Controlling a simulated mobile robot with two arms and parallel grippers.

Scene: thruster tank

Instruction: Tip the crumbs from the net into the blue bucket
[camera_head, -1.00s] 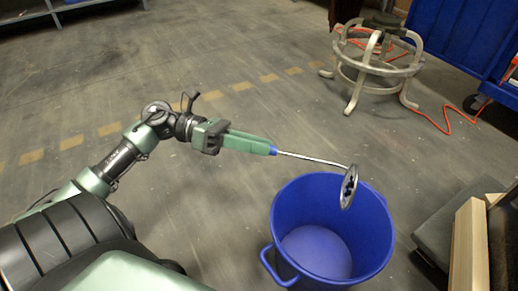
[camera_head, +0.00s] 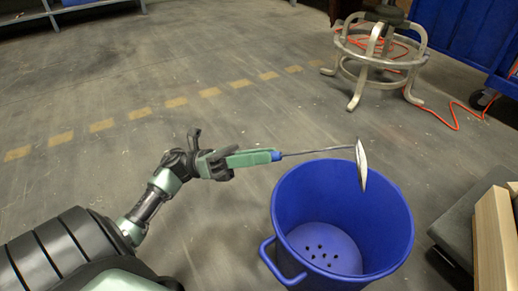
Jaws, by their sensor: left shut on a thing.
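The blue bucket (camera_head: 284,205) stands upright on the floor, with a handle on its left side. Several dark crumbs (camera_head: 322,250) lie on its bottom. My left gripper (camera_head: 240,158) is shut on the net's handle, left of the bucket and above it. The net (camera_head: 361,165) has a thin metal shaft and a round head. The head is turned nearly edge-on over the far part of the bucket's opening. I see no crumbs on it, but its face is mostly hidden. My right gripper is not in view.
A metal stool base (camera_head: 372,60) stands at the back right, with an orange cable (camera_head: 452,118) on the floor around it. A blue cart (camera_head: 470,35) is at the top right. Wooden boards (camera_head: 495,235) are right of the bucket. The floor at left is clear.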

